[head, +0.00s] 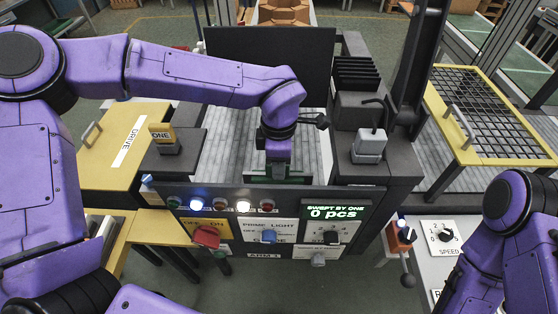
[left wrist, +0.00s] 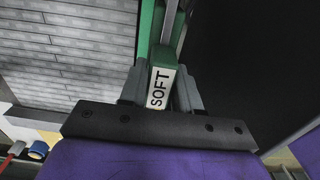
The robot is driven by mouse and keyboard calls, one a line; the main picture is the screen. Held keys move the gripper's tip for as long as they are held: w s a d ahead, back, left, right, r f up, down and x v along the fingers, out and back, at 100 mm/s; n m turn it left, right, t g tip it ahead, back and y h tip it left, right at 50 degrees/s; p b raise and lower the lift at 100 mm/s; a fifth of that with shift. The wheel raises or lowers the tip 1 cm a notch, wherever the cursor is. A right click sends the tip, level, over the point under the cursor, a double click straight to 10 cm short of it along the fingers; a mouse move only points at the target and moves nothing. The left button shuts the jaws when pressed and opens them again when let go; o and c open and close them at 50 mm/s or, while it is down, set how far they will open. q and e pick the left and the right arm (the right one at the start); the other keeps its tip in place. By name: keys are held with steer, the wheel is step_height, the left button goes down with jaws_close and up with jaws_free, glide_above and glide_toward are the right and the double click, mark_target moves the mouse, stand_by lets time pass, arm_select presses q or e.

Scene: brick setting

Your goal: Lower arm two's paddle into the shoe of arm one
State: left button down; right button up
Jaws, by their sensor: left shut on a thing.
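My left gripper (head: 270,163) reaches down behind the control panel, over the grey slatted bed. In the left wrist view my left gripper (left wrist: 161,92) is shut on a green block with a white label reading SOFT (left wrist: 161,82). A green strip (left wrist: 146,32) runs beyond it at the edge of the slats. Green also shows under the gripper in the head view. A yellow tag reading ONE (head: 161,133) stands on a dark housing left of the bed. I cannot make out the shoe or tell which part is arm two's paddle. My right gripper is outside the views.
The control panel (head: 270,199) has lamps, switches and a display reading 0 pcs. A grey block with a lever (head: 370,145) stands right of the bed. A yellow DRIVE cover (head: 112,150) lies left, a yellow-framed mesh guard (head: 490,110) right. A dark upright panel (head: 268,62) closes the back.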

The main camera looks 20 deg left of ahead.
arm_select(q)
steer(key=shift+f+b, duration=0.8)
steer(key=shift+f, duration=0.95)
steer(key=c, duration=0.7)
jaws_free()
step_height(320, 180, up, 10)
steer(key=shift+r+b, duration=0.25)
steer(key=shift+b, duration=0.4)
